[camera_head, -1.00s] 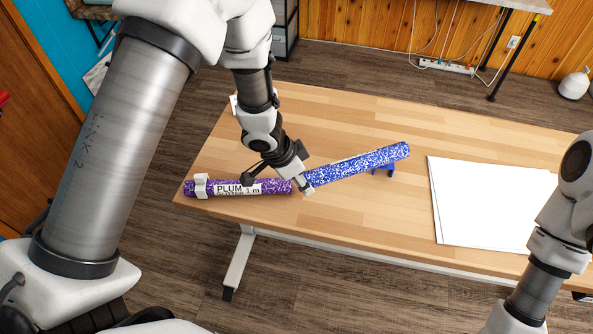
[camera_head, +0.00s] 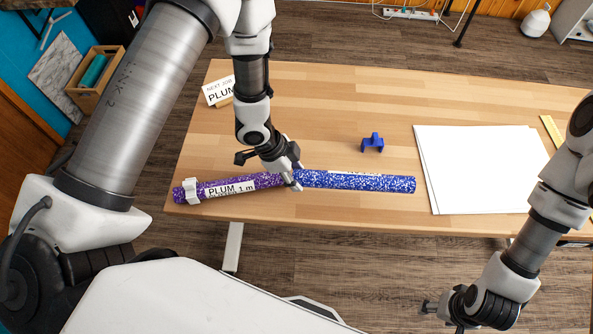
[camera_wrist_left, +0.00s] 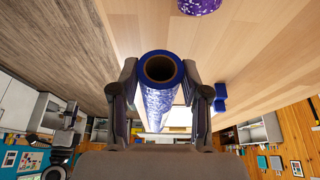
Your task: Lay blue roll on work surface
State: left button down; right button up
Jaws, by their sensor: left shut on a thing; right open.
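The blue speckled roll (camera_head: 360,182) lies roughly parallel to the front edge of the wooden work surface (camera_head: 320,110). My left gripper (camera_head: 294,180) is shut on its left end. The wrist view shows the roll's hollow end (camera_wrist_left: 160,68) between the two fingers of the left gripper (camera_wrist_left: 160,100). I cannot tell whether the roll touches the table or hangs just above it. My right gripper (camera_head: 440,308) is open and empty, low in front of the table.
The purple plum roll (camera_head: 215,189), with a white clip (camera_head: 190,190), lies left of the blue roll, near my left gripper. A small blue holder (camera_head: 372,143) stands behind the blue roll. White sheets (camera_head: 475,170) lie at right. A "PLUM" card (camera_head: 218,91) stands at back left.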

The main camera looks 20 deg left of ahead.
aim_at(301, 195)
pick_arm(q)
jog(key=shift+a, duration=0.1)
jog(key=shift+s+d+f+b, duration=0.15)
jog(key=shift+f+b, duration=0.25)
jog(key=shift+f, duration=0.05)
jog(key=shift+s+d+f+b, duration=0.15)
jog(key=shift+f+b, duration=0.25)
jog(key=f+b, duration=0.2)
jog(key=f, duration=0.1)
jog(key=shift+w+a+f, duration=0.15)
jog(key=shift+w+f, duration=0.05)
jog(key=shift+f, duration=0.05)
jog(key=shift+s+f+b, duration=0.1)
jog(key=shift+f+b, duration=0.4)
jog(key=shift+f, duration=0.25)
jog(key=shift+c, duration=2.4)
grip_release()
